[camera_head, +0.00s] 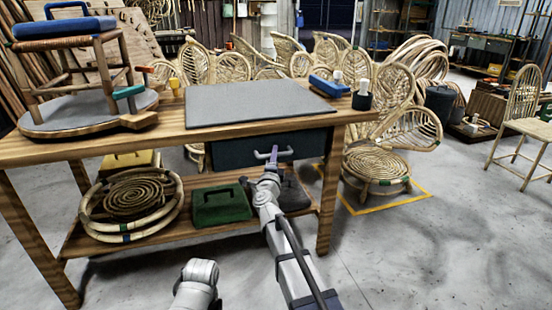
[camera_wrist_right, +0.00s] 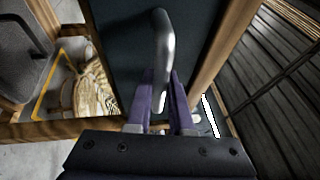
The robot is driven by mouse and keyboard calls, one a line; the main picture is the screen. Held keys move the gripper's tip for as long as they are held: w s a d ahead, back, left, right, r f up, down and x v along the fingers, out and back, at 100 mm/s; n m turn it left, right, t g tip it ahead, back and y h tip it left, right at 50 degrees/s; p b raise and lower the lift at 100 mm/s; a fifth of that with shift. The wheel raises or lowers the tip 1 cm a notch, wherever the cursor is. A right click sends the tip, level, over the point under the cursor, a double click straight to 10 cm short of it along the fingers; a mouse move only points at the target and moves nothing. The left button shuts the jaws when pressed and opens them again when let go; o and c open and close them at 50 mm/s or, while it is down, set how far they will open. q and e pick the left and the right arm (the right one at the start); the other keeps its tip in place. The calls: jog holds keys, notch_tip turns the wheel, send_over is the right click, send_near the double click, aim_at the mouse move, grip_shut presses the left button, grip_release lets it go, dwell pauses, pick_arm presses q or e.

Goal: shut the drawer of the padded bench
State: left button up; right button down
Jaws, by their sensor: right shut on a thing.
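The padded bench is a wooden table (camera_head: 160,144) with a flat grey pad (camera_head: 258,102) on its top. Its dark drawer (camera_head: 232,152) sits under the top, below the pad. How far the drawer stands out is hard to tell. A silver bar handle (camera_head: 273,153) is on the drawer front. My right gripper (camera_head: 268,172) is at the handle. In the right wrist view, its purple fingers (camera_wrist_right: 164,92) are shut on the handle (camera_wrist_right: 161,45), one on each side, with the drawer front (camera_wrist_right: 122,40) behind. My left gripper is not in view.
A stool frame with a blue pad (camera_head: 63,27) stands on the bench at left. A green box (camera_head: 220,205) and coiled rattan rings (camera_head: 130,200) are on the lower shelf. A rattan chair (camera_head: 376,165) stands right of the bench. Open floor lies at front right.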

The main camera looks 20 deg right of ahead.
jog(key=shift+w, duration=0.15)
jog(key=c, duration=0.8)
grip_release()
jog(key=b+v, duration=0.1)
jog(key=v, duration=0.7)
jog(key=shift+a, duration=0.1)
